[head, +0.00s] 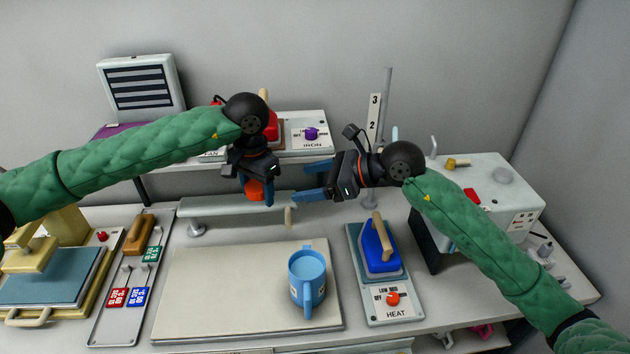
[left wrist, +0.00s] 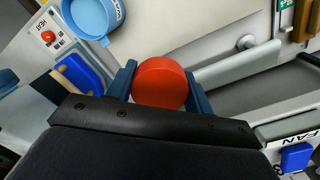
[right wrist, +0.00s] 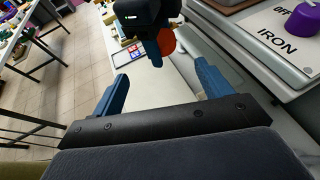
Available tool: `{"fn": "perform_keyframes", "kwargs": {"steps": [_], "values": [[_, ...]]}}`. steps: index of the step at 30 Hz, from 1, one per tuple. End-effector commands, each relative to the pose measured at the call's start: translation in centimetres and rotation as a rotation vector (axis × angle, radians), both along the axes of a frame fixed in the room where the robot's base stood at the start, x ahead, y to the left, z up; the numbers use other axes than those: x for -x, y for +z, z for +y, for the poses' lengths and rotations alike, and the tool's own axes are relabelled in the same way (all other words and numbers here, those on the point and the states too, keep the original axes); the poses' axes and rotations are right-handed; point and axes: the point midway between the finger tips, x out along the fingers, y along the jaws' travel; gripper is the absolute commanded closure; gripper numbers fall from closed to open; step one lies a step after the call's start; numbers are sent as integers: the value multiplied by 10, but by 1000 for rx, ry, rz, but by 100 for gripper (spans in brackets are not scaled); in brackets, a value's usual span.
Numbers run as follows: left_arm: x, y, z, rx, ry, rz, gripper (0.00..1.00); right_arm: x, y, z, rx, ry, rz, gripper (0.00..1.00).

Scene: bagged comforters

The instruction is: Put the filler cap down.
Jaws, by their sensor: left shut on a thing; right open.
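The filler cap (left wrist: 161,83) is a round orange-red piece. My left gripper (left wrist: 158,88) is shut on it, with a blue finger on each side. In the head view the cap (head: 255,188) hangs below my left gripper (head: 255,193), above the back of the table near the narrow pale sleeve board. The cap also shows in the right wrist view (right wrist: 166,42), partly hidden by the left gripper. My right gripper (head: 312,181) is open and empty, its fingers pointing left toward the left gripper. It shows open in the right wrist view too (right wrist: 160,90).
A large pale board (head: 225,290) lies in front, with a blue mug (head: 307,277) on its right part. A blue iron (head: 378,245) stands on the HEAT unit (head: 385,312). A shelf unit marked IRON (head: 305,128) is behind. A white machine (head: 490,190) stands right.

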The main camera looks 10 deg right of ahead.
Motion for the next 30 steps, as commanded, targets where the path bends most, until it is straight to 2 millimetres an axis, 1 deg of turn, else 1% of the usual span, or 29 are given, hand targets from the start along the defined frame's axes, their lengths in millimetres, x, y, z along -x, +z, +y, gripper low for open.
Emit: {"fn": "perform_keyframes", "kwargs": {"steps": [12,18,24,30], "values": [[0,0,0,0,0,0,74,-18,-25,56,-3,2,2,23],[0,0,0,0,0,0,74,-27,-35,80,-1,1,1,23],[0,0,0,0,0,0,74,-31,-42,94,0,1,1,23],[0,0,0,0,0,0,74,-32,-43,97,1,1,1,23]]}}
